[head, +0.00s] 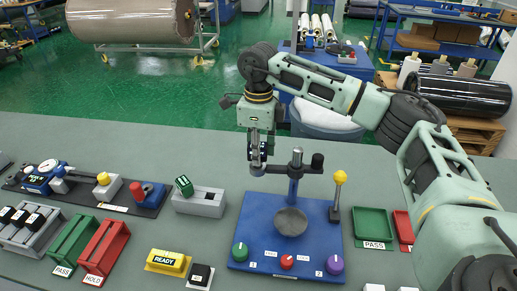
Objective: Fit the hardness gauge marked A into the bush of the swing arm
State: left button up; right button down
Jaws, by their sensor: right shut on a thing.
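My right gripper (257,148) points down, shut on a small dark, bluish thing mostly hidden between its fingers. It looks like a gauge, but I cannot read a mark on it. Just below is the bush (257,170) at the left end of the swing arm (278,169). The swing arm is on a post on the blue base plate (256,218). I cannot tell whether the held thing touches the bush or enters it. A green gauge-like piece (184,186) stands in a grey block (208,201) to the left. My left gripper is out of view.
A round grey pad (291,222) lies below the swing arm. A yellow-knobbed post (339,190) stands to its right. Green (372,223) and red (402,226) trays lie further right. A yellow READY block (168,262) and several fixtures stand left. The bench behind the blue plate is clear.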

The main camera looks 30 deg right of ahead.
jog(key=shift+f+b, duration=0.55)
jog(key=shift+f, duration=0.4)
jog(key=c, duration=1.2)
grip_release()
notch_tip(320, 180, up, 12)
jog(key=shift+r, duration=0.1)
